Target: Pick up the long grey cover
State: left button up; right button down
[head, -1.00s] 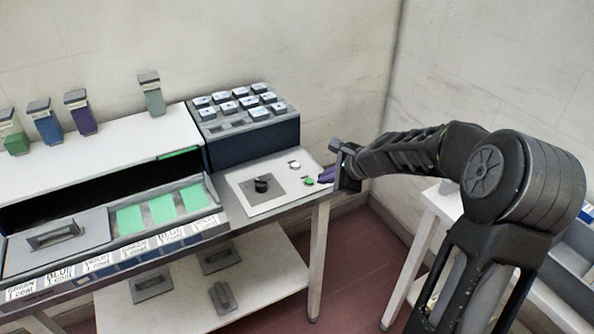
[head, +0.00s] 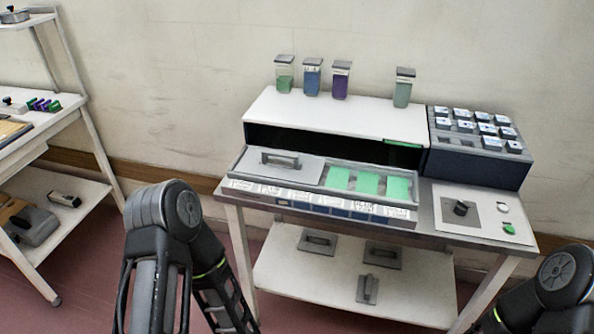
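A long grey cover (head: 310,170) with a raised handle lies over the left part of the shallow tray (head: 413,208) in front of the white curing tunnel (head: 340,118). The right part of the tray is uncovered and shows green panels. Smaller grey pieces with handles lie on the lower shelf: one at left (head: 317,243), one at right (head: 382,256) and a narrow one in front (head: 367,289). My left arm shows at the lower left and my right arm at the lower right corner. Both grippers are out of the picture.
Several jars stand on the tunnel, including a purple one (head: 341,80). A dark blue rack (head: 480,165) stands to its right. A control panel (head: 470,212) has a black knob and a green button (head: 509,229). Another white table (head: 60,125) stands at left, with floor between.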

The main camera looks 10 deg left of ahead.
aim_at(291, 167)
jog(key=z, duration=0.75)
jog(key=j+z, duration=0.4)
jog(key=k+j+z, duration=0.1)
jog(key=j+z, duration=0.25)
jog(key=k+j+z, duration=0.15)
jog(key=j+z, duration=0.25)
jog(key=k+j+z, duration=0.15)
jog(key=z, duration=0.25)
jog(key=k+j+z, duration=0.1)
jog(key=k+j, duration=0.4)
jog(key=j, duration=0.15)
jog(key=k+j+z, duration=0.1)
jog(key=k+j, duration=0.45)
jog(key=j, duration=0.1)
